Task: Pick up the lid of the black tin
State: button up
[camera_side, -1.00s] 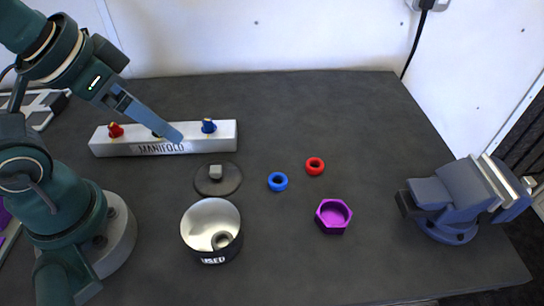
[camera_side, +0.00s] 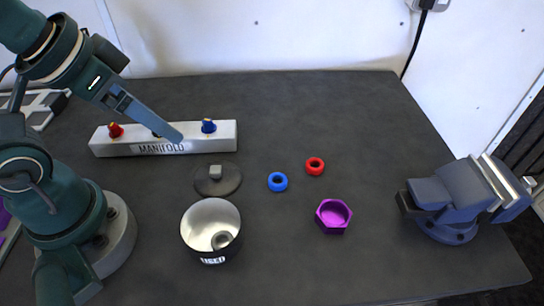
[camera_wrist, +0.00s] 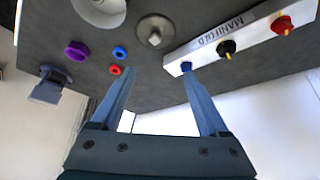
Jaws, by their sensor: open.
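The lid (camera_side: 217,180) is a dark flat disc with a grey square knob. It lies on the table apart from the tin, just behind it, and also shows in the wrist view (camera_wrist: 156,32). The black tin (camera_side: 211,230) stands upright and uncovered, with a pale inside and a label ending in "USED". In the wrist view the tin (camera_wrist: 98,8) is cut by the top edge. My gripper (camera_side: 178,138) is in the air over the manifold, to the left of the lid. In the wrist view my gripper (camera_wrist: 166,92) has its fingers apart with nothing between them.
A white manifold block (camera_side: 165,140) with red, black and blue valves stands behind the lid. A blue ring (camera_side: 278,182), a red ring (camera_side: 315,166) and a purple hex nut (camera_side: 333,216) lie to the right. A blue vise (camera_side: 452,200) stands at the right edge. The table's back right is clear.

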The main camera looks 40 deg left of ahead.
jog(key=shift+c, duration=1.2)
